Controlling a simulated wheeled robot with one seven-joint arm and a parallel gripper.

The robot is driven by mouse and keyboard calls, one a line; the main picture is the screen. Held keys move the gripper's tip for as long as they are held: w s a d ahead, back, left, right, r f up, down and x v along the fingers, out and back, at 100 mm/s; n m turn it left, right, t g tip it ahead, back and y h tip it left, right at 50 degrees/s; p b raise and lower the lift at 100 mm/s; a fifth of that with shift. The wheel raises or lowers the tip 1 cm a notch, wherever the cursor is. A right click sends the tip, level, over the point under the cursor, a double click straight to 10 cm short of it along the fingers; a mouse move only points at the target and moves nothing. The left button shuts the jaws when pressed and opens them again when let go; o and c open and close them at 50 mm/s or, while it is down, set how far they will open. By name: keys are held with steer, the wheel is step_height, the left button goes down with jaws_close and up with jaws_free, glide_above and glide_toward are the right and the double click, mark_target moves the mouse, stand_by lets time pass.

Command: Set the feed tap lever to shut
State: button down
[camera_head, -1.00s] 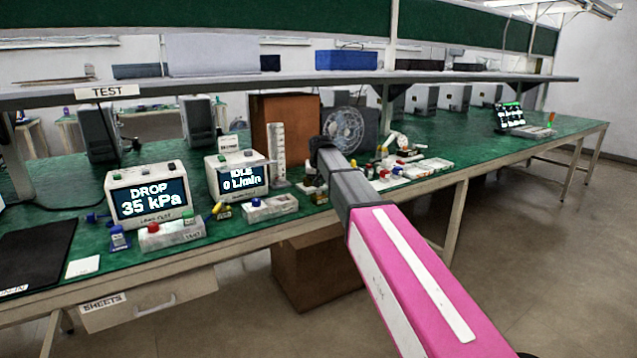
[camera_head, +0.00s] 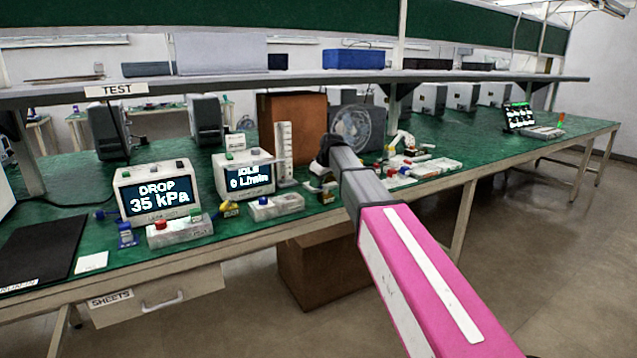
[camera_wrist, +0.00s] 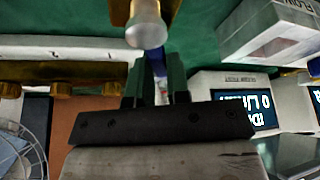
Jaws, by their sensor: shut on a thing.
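In the wrist view my gripper (camera_wrist: 156,92) has its two dark fingers close together on a narrow blue piece (camera_wrist: 158,68), which looks like the feed tap lever. The fingers hide most of it, so its angle is hard to read. A brass fitting with a rounded silver end (camera_wrist: 146,28) stands just beyond the fingertips. In the head view my wrist hangs over the small fittings (camera_head: 320,188) on the bench; my fingers and the lever are too small and covered to make out there.
The flow meter (camera_head: 245,175), reading idle 0 L/min, stands left of my wrist; it also shows inverted in the wrist view (camera_wrist: 240,108). The drop display (camera_head: 157,197) reads 35 kPa. A shelf (camera_head: 300,82) runs above.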

steer(key=shift+s+a+n+y, duration=0.1)
steer(key=shift+s+n+y, duration=0.15)
steer(key=shift+n, duration=0.45)
steer(key=c, duration=1.1)
jaws_free()
steer(key=shift+r, duration=0.15)
steer(key=shift+g, duration=0.3)
steer(key=v, duration=1)
steer(key=shift+s+r, duration=0.1)
steer(key=shift+r, duration=0.15)
